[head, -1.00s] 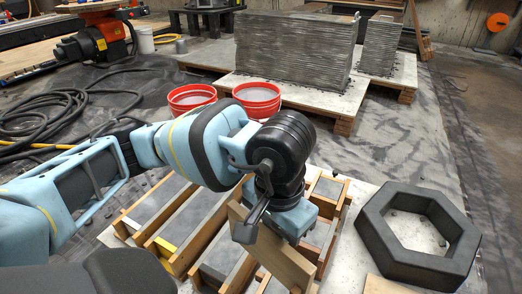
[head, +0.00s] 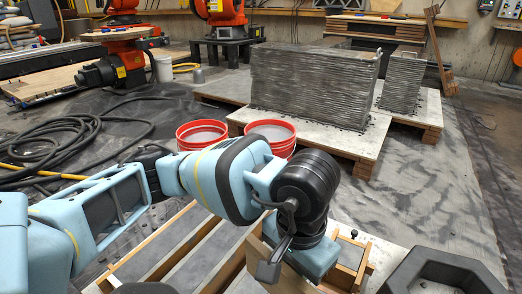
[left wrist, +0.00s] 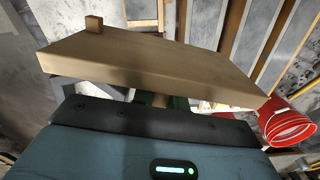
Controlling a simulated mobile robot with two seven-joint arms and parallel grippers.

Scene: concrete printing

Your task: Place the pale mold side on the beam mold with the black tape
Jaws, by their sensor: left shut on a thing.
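The pale mold side (left wrist: 150,58) is a flat light-wood board with a small wooden block near one end; it spans the left wrist view. My left gripper (left wrist: 165,101) is shut on it along its near edge. In the head view my left gripper (head: 300,262) hangs over the molds, and part of the board (head: 258,265) shows beside it, cut by the frame's bottom. The beam molds (head: 180,248) are long wooden-walled troughs with grey inside, partly hidden by my arm. I cannot make out black tape on any mold. My right gripper is not in view.
Two red buckets (head: 272,134) (head: 202,136) stand behind my arm. A dark hexagonal form (head: 440,270) lies at the lower right. Printed grey walls (head: 310,85) stand on pallets behind. A black hose (head: 50,135) coils at the left. Wooden mold strips also show in the left wrist view (left wrist: 233,30).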

